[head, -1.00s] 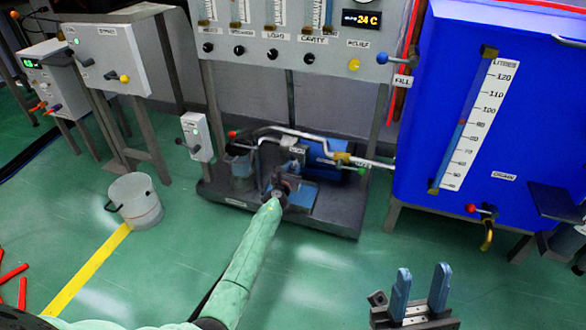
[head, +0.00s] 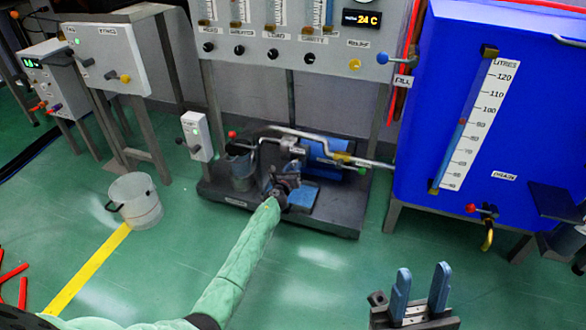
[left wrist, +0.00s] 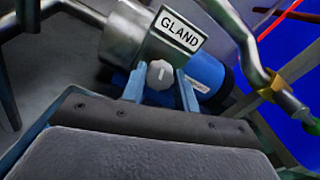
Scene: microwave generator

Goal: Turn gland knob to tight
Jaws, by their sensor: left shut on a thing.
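The gland knob (left wrist: 160,74) is a small pale grey fluted knob with a light line on its face, in the left wrist view. It sits on the metal pump body below the white GLAND label (left wrist: 180,29). My left gripper (left wrist: 160,88) has its two blue fingers on either side of the knob, shut on it. In the head view my left gripper (head: 284,186) is at the pump and hides the knob. My right gripper (head: 420,292) is at the lower right, its blue fingers upright and apart, with nothing between them.
The pump stands on a dark base plate (head: 335,222) with pipes (head: 310,136) above it and a blue motor (left wrist: 207,72) behind. A white bucket (head: 136,201) stands on the floor at left. The blue tank (head: 420,130) is at right. Green floor in front is clear.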

